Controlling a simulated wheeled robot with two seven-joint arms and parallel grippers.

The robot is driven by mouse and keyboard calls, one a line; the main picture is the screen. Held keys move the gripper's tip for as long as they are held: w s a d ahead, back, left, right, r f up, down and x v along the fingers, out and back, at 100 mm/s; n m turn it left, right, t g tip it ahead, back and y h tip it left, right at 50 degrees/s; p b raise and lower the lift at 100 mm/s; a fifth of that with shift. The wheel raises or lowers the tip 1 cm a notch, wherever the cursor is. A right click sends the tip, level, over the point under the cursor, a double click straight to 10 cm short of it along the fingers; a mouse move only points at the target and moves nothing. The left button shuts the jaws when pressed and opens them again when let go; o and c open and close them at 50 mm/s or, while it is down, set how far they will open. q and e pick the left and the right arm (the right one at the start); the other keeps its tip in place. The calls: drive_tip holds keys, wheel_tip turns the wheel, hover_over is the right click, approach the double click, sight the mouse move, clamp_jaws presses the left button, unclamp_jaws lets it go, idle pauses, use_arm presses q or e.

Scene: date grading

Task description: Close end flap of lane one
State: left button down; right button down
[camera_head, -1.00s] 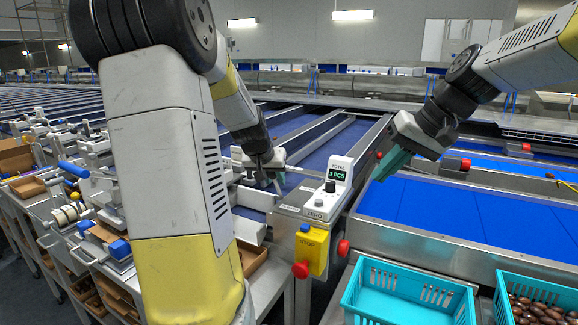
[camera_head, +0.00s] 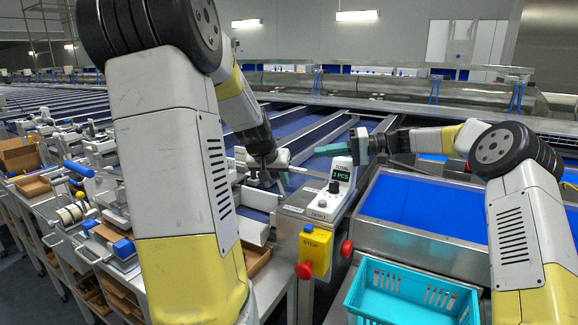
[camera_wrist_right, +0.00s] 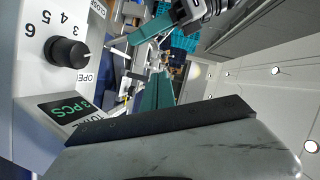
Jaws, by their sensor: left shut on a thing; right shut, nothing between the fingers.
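The counter unit (camera_head: 342,175) shows "3 PCS" and stands at the lane end. Its dial and OPEN and CLOSE markings show in the right wrist view. My left gripper (camera_head: 276,172) is at the lane end, left of the counter, and partly hidden by its own arm. It is shut on what looks like a pale lever beside those markings; its teal fingers show in the right wrist view (camera_wrist_right: 150,30). White panels (camera_head: 254,229) stand below it; I cannot tell which is the end flap. My right gripper (camera_head: 336,148) is shut and empty, just behind the counter's top.
A yellow STOP box (camera_head: 315,248) with red knobs hangs below the counter. A turquoise basket (camera_head: 412,293) stands in front. A blue belt (camera_head: 420,207) lies to the right. Trolleys with tools and boxes (camera_head: 18,158) fill the left.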

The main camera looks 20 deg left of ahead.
use_arm(q)
drive_tip(key=shift+w+a+r, duration=0.1)
drive_tip(key=shift+a+r, duration=0.1)
use_arm(e)
drive_tip(key=s+a+f, duration=0.3)
drive_tip(key=s+a, duration=0.2)
drive_tip(key=a, duration=0.4)
drive_tip(key=shift+s+a+f, duration=0.25)
drive_tip(key=shift+s+f, duration=0.05)
drive_tip(key=shift+s, duration=0.05)
